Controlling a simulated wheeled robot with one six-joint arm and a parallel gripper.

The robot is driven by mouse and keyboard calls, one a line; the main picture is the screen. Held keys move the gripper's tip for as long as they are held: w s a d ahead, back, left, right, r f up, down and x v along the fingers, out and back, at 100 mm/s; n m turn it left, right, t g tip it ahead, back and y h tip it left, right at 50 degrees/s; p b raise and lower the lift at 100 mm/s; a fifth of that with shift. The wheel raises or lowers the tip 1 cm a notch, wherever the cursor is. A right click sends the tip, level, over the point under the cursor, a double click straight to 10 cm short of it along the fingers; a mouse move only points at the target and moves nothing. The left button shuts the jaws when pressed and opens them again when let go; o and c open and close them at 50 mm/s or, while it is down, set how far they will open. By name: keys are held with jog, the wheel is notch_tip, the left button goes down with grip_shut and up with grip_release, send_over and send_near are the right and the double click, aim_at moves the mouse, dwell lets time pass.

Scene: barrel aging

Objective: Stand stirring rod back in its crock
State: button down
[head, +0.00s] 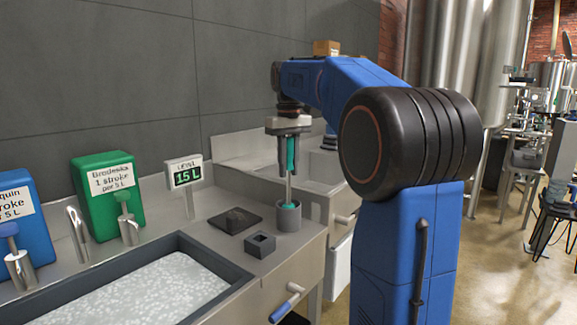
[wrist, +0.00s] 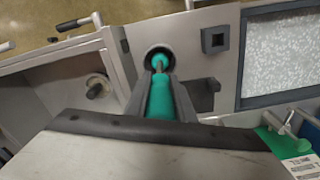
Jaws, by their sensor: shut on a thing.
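The stirring rod (head: 289,187) has a teal grip, a thin metal shaft and a teal lower end. It stands upright, and its lower end is inside the mouth of the grey cylindrical crock (head: 289,219). My gripper (head: 290,165) is shut on the rod's teal grip above the crock. In the wrist view the rod's teal grip (wrist: 160,98) lies between the fingers of my gripper (wrist: 161,82), and its teal tip shows within the round opening of the crock (wrist: 148,54). Whether the tip touches the crock's bottom is hidden.
A small square grey holder (head: 260,244) and a dark flat pad (head: 235,220) lie left of the crock. A basin of foamy liquid (head: 150,295) is at the front left. Green (head: 107,190) and blue (head: 18,225) dispensers and a level display (head: 187,174) stand behind.

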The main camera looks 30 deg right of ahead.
jog(key=shift+f, duration=1.05)
jog(key=c, duration=1.4)
grip_release()
jog(key=shift+c, duration=0.2)
jog(key=shift+r, duration=4)
